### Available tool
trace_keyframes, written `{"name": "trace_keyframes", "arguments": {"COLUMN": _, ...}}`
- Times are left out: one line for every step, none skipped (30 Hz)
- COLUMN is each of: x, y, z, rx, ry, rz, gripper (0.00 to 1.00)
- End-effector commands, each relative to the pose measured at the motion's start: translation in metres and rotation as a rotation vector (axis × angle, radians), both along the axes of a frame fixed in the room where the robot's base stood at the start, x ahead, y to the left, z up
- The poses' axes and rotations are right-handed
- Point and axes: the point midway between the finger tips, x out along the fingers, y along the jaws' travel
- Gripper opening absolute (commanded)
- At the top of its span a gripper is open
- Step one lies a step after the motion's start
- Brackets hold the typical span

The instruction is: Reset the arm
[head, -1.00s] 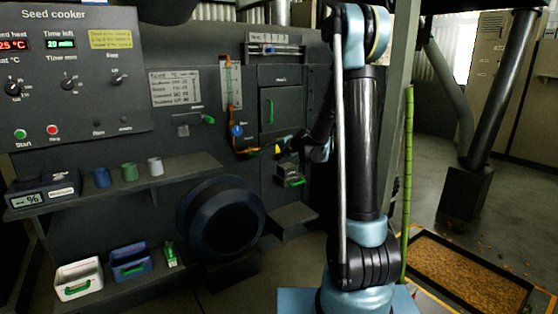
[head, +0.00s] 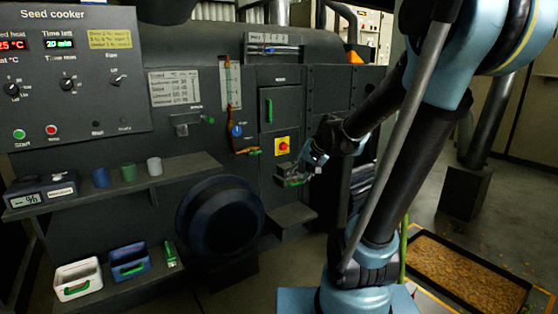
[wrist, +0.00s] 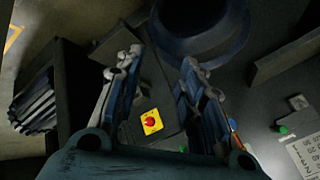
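My arm (head: 395,165) rises from its blue base at the right of the head view and leans right, with its elbow at the upper right. My gripper (head: 313,160) hangs in front of the dark machine, just right of a red button on a yellow plate (head: 282,146). In the wrist view my gripper (wrist: 162,60) has its two fingers apart, with nothing held between them. The same red button (wrist: 152,121) shows beyond the fingers, near the palm end. The fingers look clear of it, but the exact distance cannot be told.
The seed cooker panel (head: 75,75) is at the left. A shelf (head: 120,185) holds several small cups, with bins (head: 78,279) below. A round dark drum (head: 220,218) stands low in the middle. A tray of brown material (head: 470,275) lies on the floor at right.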

Motion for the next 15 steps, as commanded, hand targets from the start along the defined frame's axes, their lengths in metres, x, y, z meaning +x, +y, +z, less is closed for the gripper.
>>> {"name": "trace_keyframes", "arguments": {"x": -0.016, "y": -0.006, "z": -0.003, "rx": -0.027, "ry": 0.014, "rz": 0.011, "gripper": 0.36}}
{"name": "trace_keyframes", "arguments": {"x": -0.024, "y": -0.010, "z": -0.005, "rx": -0.043, "ry": 0.020, "rz": 0.018, "gripper": 0.36}}
{"name": "trace_keyframes", "arguments": {"x": -0.035, "y": -0.015, "z": -0.008, "rx": -0.066, "ry": 0.032, "rz": 0.029, "gripper": 0.36}}
{"name": "trace_keyframes", "arguments": {"x": -0.044, "y": -0.019, "z": -0.010, "rx": -0.083, "ry": 0.040, "rz": 0.036, "gripper": 0.36}}
{"name": "trace_keyframes", "arguments": {"x": -0.052, "y": -0.023, "z": -0.012, "rx": -0.098, "ry": 0.048, "rz": 0.043, "gripper": 0.36}}
{"name": "trace_keyframes", "arguments": {"x": -0.063, "y": -0.028, "z": -0.016, "rx": -0.121, "ry": 0.059, "rz": 0.052, "gripper": 0.36}}
{"name": "trace_keyframes", "arguments": {"x": -0.072, "y": -0.031, "z": -0.018, "rx": -0.137, "ry": 0.068, "rz": 0.059, "gripper": 0.36}}
{"name": "trace_keyframes", "arguments": {"x": -0.080, "y": -0.035, "z": -0.020, "rx": -0.153, "ry": 0.077, "rz": 0.066, "gripper": 0.36}}
{"name": "trace_keyframes", "arguments": {"x": -0.091, "y": -0.040, "z": -0.024, "rx": -0.174, "ry": 0.089, "rz": 0.075, "gripper": 0.36}}
{"name": "trace_keyframes", "arguments": {"x": -0.099, "y": -0.044, "z": -0.027, "rx": -0.191, "ry": 0.099, "rz": 0.083, "gripper": 0.36}}
{"name": "trace_keyframes", "arguments": {"x": -0.107, "y": -0.048, "z": -0.029, "rx": -0.207, "ry": 0.108, "rz": 0.089, "gripper": 0.36}}
{"name": "trace_keyframes", "arguments": {"x": -0.118, "y": -0.053, "z": -0.033, "rx": -0.227, "ry": 0.121, "rz": 0.098, "gripper": 0.36}}
{"name": "trace_keyframes", "arguments": {"x": -0.127, "y": -0.056, "z": -0.036, "rx": -0.243, "ry": 0.131, "rz": 0.105, "gripper": 0.36}}
{"name": "trace_keyframes", "arguments": {"x": -0.135, "y": -0.060, "z": -0.039, "rx": -0.258, "ry": 0.141, "rz": 0.112, "gripper": 0.36}}
{"name": "trace_keyframes", "arguments": {"x": -0.145, "y": -0.065, "z": -0.043, "rx": -0.279, "ry": 0.154, "rz": 0.121, "gripper": 0.36}}
